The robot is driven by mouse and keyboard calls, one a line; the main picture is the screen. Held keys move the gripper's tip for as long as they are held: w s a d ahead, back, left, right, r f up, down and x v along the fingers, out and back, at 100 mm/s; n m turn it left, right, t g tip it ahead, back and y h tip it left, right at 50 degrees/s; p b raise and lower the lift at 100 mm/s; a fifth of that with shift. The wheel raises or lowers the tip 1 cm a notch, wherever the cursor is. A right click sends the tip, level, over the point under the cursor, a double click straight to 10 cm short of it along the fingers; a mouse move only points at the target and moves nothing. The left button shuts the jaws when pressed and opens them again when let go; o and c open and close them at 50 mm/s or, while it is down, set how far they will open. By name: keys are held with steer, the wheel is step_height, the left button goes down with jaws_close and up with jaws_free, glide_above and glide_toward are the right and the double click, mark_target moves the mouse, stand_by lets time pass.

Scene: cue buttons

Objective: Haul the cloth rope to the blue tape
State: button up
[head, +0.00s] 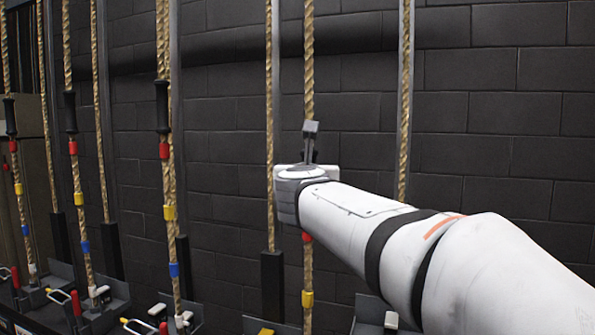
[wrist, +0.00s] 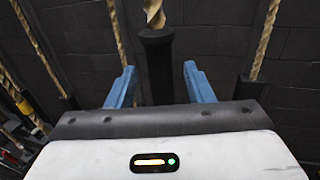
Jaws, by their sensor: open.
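Several tan twisted ropes hang against a dark wall. Which one is the cloth rope I cannot tell; no label is readable. My gripper (head: 310,138) is in front of one rope (head: 308,60), which has red tape (head: 307,237) and yellow tape (head: 307,299) below. In the wrist view my open gripper (wrist: 160,85) has its blue fingers on either side of that rope's black sleeve (wrist: 158,55), and contact is not visible. No blue tape shows on this rope. Blue tape shows on ropes to the left (head: 173,269).
Neighbouring ropes hang close on both sides, with another black sleeve (head: 162,105) to the left. Red-handled levers (head: 76,303) and metal brackets line the bottom left. The brick wall (head: 500,110) stands close behind. The upper right is clear of ropes.

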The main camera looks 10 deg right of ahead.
steer(key=v, duration=0.3)
steer(key=shift+s, duration=0.15)
stand_by(0.6)
steer(key=s+a+f+n+g+y+p, duration=0.2)
steer(key=s+a+f+n+y, duration=0.15)
steer(key=f+n, duration=0.6)
steer(key=s+a+f+n+g+y+p, duration=0.25)
steer(key=f+n+y, duration=0.25)
steer(key=n, duration=1)
steer(key=s+d+f+n+g+h, duration=0.2)
steer(key=s+d+f+n+g, duration=0.1)
steer(key=s+f+n+g, duration=0.2)
steer(key=s+d+f+n+g+h+p, duration=0.1)
steer(key=s+d+f+n+g, duration=0.3)
steer(key=s+f+n, duration=0.5)
steer(key=s+f+g+h, duration=0.1)
steer(key=s+f, duration=0.2)
steer(key=s, duration=0.2)
steer(key=shift+f+p, duration=0.3)
steer(key=shift+f, duration=0.05)
steer(key=shift+d+n, duration=0.1)
steer(key=shift+n, duration=0.15)
